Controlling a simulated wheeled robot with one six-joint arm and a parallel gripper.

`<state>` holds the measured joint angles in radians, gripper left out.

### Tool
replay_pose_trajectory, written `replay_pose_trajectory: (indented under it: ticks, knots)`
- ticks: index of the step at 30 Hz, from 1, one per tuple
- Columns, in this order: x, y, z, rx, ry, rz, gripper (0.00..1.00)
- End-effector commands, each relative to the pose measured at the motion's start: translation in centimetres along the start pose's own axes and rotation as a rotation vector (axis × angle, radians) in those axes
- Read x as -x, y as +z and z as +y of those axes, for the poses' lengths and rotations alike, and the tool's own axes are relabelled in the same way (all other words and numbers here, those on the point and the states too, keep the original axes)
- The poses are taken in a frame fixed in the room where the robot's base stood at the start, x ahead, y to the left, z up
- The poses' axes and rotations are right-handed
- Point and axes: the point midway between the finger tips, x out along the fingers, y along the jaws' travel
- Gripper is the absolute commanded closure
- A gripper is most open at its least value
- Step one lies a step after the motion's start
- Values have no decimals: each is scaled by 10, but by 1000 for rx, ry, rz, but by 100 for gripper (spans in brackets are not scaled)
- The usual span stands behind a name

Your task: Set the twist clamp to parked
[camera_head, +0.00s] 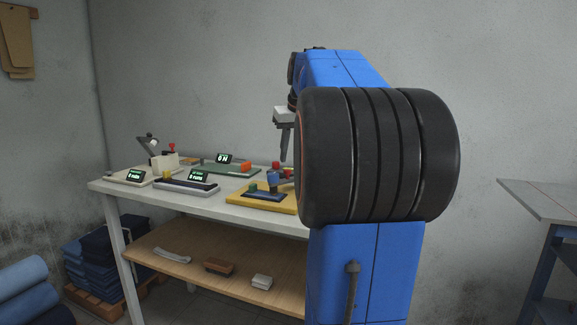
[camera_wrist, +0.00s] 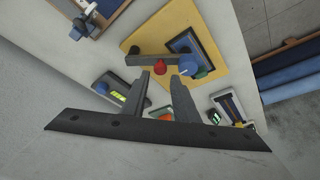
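A yellow board (camera_head: 290,207) stands at the near right of the white table; it also shows in the wrist view (camera_wrist: 205,22). On it are a dark blue pad (camera_head: 262,196), a blue cylinder (camera_head: 273,181) and a red knob (camera_head: 276,165). The wrist view shows a grey bar (camera_wrist: 150,59), the red knob (camera_wrist: 160,68) and the blue round part (camera_wrist: 188,64). I cannot tell which of these is the twist clamp, nor its setting. My gripper (camera_head: 284,158) is above the board, pointing down. Its fingers (camera_wrist: 160,82) are apart and empty, with the red knob seen between their tips.
Other fixtures share the tabletop: a green board (camera_head: 215,168) with an "ON" display, a grey-white fixture (camera_head: 186,187) and a white one (camera_head: 130,177) at left. A lamp (camera_head: 150,142) stands behind. My arm hides the table's right part. A wooden shelf (camera_head: 200,250) lies below.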

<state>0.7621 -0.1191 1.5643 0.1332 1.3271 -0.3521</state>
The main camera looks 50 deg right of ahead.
Motion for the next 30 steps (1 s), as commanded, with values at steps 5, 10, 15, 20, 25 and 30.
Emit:
replay_pose_trajectory:
  ticks: [5,10,15,20,25,30]
  knots:
    - [-27,0,0,0,0,-1,73]
    - [-43,0,0,0,0,0,73]
    - [-49,0,0,0,0,0,73]
    - [-49,0,0,0,0,0,73]
    - [-49,0,0,0,0,0,97]
    - [-49,0,0,-1,0,0,100]
